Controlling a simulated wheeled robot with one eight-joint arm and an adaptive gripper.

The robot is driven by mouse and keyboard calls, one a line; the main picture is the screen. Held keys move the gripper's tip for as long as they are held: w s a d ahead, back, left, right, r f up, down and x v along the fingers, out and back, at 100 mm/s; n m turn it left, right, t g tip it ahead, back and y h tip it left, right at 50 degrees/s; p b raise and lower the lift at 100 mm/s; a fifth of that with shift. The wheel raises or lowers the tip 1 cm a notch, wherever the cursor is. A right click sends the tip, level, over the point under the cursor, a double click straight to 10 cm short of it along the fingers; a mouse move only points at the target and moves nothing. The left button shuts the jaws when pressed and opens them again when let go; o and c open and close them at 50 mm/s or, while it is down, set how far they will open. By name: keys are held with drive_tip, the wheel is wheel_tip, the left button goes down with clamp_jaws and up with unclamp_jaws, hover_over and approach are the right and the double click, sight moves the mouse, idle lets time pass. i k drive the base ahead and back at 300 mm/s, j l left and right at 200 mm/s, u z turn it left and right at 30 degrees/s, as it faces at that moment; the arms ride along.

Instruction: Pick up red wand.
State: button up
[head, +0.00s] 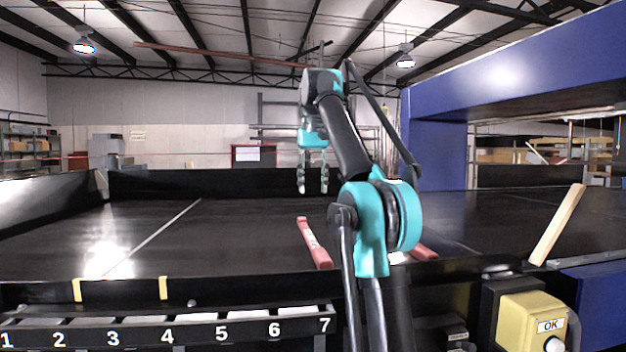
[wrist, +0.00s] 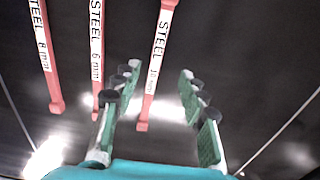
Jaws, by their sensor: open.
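Several red wands lie on the black conveyor belt (head: 160,245). In the head view one red wand (head: 314,243) lies left of my arm, and part of another red wand (head: 423,253) shows right of it. The wrist view shows three side by side with white STEEL labels: a left one marked 8 mm (wrist: 46,60), a middle one marked 6 mm (wrist: 97,50) and a right one (wrist: 157,65) whose size is hard to read. My gripper (head: 312,187) is open, empty and pointing down above the belt. In the wrist view its fingers (wrist: 159,76) are right of most of the wands.
A blue scanner arch (head: 432,155) stands over the belt at the right. A pale wooden bar (head: 558,225) leans at the right edge. A yellow OK button box (head: 535,318) and a numbered rack (head: 190,332) are at the front. The belt's left part is clear.

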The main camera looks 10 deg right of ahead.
sight(323, 261)
drive_tip(key=j+z, duration=0.2)
drive_tip(key=j, duration=0.25)
drive_tip(key=k+j+z, duration=0.2)
drive_tip(key=j, duration=0.25)
drive_tip(key=j+z, duration=0.2)
drive_tip(key=j, duration=0.3)
